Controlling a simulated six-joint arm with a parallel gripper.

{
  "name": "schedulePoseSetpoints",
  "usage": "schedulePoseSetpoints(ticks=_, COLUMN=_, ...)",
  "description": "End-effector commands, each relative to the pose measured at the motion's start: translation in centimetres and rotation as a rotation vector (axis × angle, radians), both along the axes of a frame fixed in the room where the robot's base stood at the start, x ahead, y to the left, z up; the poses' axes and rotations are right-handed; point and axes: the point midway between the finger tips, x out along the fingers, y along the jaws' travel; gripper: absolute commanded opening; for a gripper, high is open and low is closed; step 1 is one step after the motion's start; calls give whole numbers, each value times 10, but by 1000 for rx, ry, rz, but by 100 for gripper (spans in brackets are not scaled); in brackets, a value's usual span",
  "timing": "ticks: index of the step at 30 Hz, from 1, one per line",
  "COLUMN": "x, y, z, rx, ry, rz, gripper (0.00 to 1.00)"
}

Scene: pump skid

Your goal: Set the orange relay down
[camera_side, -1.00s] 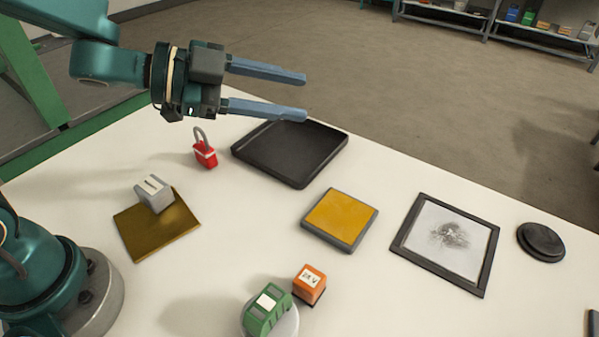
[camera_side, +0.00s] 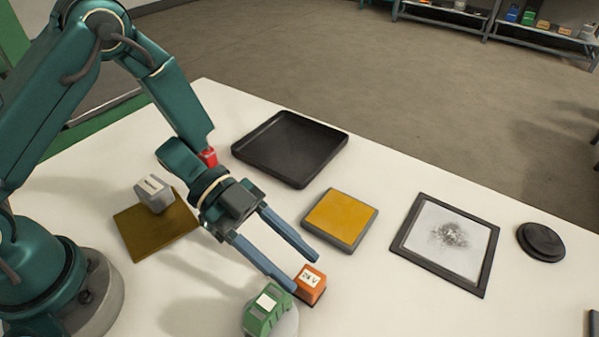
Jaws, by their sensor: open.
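The orange relay (camera_side: 310,285) is a small block with a white label reading "24 V" on top. It stands on the white table, close beside the green relay (camera_side: 266,311). My gripper (camera_side: 306,274) is open, with its two long blue-grey fingers reaching down and to the right toward the orange relay. One fingertip shows just left of the orange relay and the other just above it in the picture. I cannot tell whether either finger touches it. Nothing shows between the fingers higher up.
The green relay sits on a round pale stand (camera_side: 290,322). A yellow pad (camera_side: 341,216), black tray (camera_side: 254,148), framed grey plate (camera_side: 479,262) and black disc (camera_side: 541,241) lie farther off. A grey block (camera_side: 152,193) sits on a brown-gold plate (camera_side: 150,240). A red padlock (camera_side: 208,156) is partly hidden by my arm.

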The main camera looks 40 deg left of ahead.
Motion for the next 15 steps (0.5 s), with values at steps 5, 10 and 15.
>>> schedulePoseSetpoints(ticks=5, x=0, y=-13, z=-6, rx=1, ry=0, rz=0, gripper=50)
schedulePoseSetpoints(ticks=10, x=-2, y=-30, z=-12, rx=1, ry=1, rz=-5, gripper=50)
schedulePoseSetpoints(ticks=15, x=-2, y=-53, z=-20, rx=1, ry=-2, rz=-3, gripper=50)
